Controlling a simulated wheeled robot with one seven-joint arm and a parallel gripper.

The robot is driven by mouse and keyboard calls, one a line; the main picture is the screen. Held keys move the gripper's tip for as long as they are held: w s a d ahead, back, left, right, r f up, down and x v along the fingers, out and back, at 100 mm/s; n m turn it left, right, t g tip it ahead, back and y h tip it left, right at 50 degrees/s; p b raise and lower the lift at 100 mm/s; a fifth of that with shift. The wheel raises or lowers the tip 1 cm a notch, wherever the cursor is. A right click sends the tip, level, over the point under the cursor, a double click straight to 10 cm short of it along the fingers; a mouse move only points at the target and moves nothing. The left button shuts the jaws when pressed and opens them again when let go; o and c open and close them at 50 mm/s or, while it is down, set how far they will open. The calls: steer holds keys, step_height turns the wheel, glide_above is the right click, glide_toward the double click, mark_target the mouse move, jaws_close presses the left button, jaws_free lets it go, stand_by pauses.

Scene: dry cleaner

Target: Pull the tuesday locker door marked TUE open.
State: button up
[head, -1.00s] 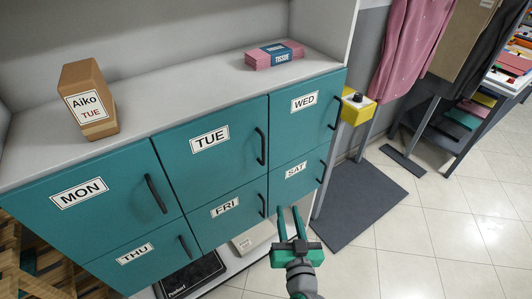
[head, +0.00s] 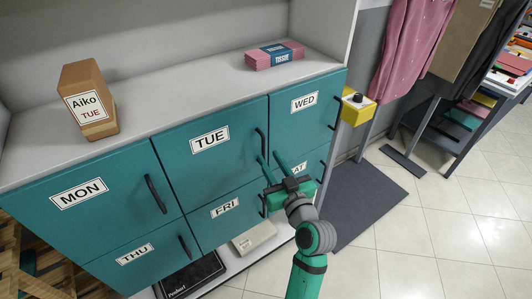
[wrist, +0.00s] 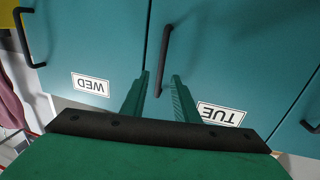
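The teal TUE door (head: 190,175) is the middle door of the upper row and is shut flush with its neighbours. Its white TUE label (head: 210,138) also shows upside down in the wrist view (wrist: 221,114). Its black upright bar handle (head: 261,140) is near the door's right edge. My gripper (head: 269,157) is open and empty in front of this door, by the handle's lower end. In the wrist view, the handle (wrist: 165,50) lines up between the two spread green fingers (wrist: 161,75). I cannot tell whether the fingertips reach past the bar.
The WED door (head: 305,120) is on the right, MON (head: 90,200) on the left, FRI (head: 215,225) below; all are shut.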

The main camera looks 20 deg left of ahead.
mark_target(264, 150)
steer(key=shift+x, duration=1.9)
steer(key=shift+c, duration=0.4)
jaws_close()
steer(key=shift+d, duration=0.15)
